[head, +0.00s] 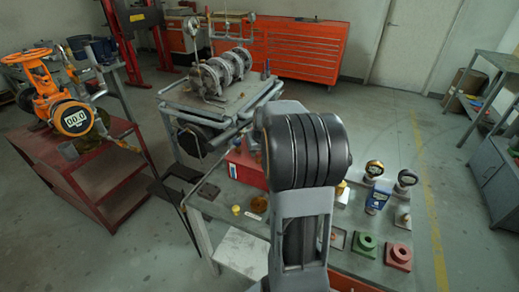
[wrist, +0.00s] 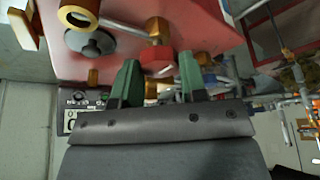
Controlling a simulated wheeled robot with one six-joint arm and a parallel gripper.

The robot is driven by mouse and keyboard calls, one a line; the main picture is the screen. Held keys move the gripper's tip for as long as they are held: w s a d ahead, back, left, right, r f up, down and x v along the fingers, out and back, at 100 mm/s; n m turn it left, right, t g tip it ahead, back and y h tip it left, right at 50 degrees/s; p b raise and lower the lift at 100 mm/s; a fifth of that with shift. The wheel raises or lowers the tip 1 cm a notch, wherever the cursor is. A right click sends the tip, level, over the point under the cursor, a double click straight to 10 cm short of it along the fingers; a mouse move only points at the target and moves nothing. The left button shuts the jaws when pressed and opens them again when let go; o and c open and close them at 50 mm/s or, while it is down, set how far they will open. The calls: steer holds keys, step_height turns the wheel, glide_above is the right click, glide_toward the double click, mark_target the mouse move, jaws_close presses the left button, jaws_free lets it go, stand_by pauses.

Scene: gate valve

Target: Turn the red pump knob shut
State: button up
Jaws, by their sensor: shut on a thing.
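The red knob (wrist: 155,56) sits on a brass stem on the red pump body (wrist: 215,38) in the wrist view. My gripper (wrist: 158,72) has its two green fingers on either side of the knob and is shut on it. The fingers partly hide the parts behind. In the head view a red box-shaped body (head: 246,166) shows on the workbench, partly behind my arm. My gripper and the knob are hidden there by my arm.
A brass fitting (wrist: 78,14) and a dark round knob (wrist: 90,43) are left of the red knob. On the bench are gauges (head: 374,168), a green block (head: 364,243) and a red block (head: 398,256). An orange valve (head: 72,118) stands on a red cart at left.

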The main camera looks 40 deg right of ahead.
steer(key=shift+w+r, duration=0.1)
steer(key=o, duration=0.9)
steer(key=v, duration=1.3)
steer(key=shift+r, duration=0.3)
